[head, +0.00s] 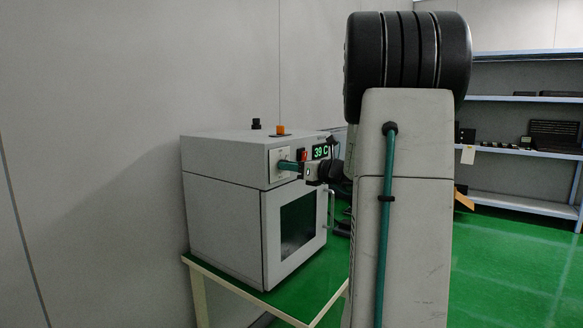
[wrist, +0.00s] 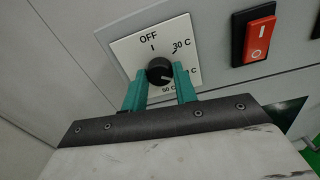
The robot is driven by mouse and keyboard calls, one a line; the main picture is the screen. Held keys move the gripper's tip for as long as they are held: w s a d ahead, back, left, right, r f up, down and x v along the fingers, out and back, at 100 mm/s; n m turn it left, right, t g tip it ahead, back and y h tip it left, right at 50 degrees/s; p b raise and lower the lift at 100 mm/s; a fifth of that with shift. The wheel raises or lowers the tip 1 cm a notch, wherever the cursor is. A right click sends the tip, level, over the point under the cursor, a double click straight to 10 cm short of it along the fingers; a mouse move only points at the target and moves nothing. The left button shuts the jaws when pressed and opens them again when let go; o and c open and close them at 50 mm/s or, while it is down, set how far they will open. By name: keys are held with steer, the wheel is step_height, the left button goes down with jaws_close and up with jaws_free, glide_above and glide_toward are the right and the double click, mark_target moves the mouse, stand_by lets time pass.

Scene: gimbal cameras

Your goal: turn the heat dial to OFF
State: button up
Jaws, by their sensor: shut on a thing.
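The heat dial (wrist: 159,71) is a round black knob on a white plate marked OFF at the top, 30 C at upper right, a partly hidden mark at right and 50 C below. A pale mark on the knob seems to face lower right, toward the partly hidden label, away from OFF. My gripper (wrist: 161,84) has its teal fingers on both sides of the knob, shut on it. In the head view my gripper (head: 291,166) reaches the front panel of the grey oven (head: 226,217); the knob is hidden there.
A red rocker switch (wrist: 259,35) sits right of the dial plate. A green display (head: 321,152) reads 39 C. The oven door has a handle (head: 331,208). The oven stands on a table (head: 245,291) by the wall. Shelves (head: 520,100) stand at far right.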

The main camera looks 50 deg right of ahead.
steer(key=shift+n, duration=0.3)
steer(key=n, duration=2.3)
steer(key=shift+a+h, duration=0.1)
steer(key=shift+h, duration=0.2)
steer(key=shift+n, duration=0.3)
steer(key=o, duration=1)
steer(key=shift+c, duration=0.2)
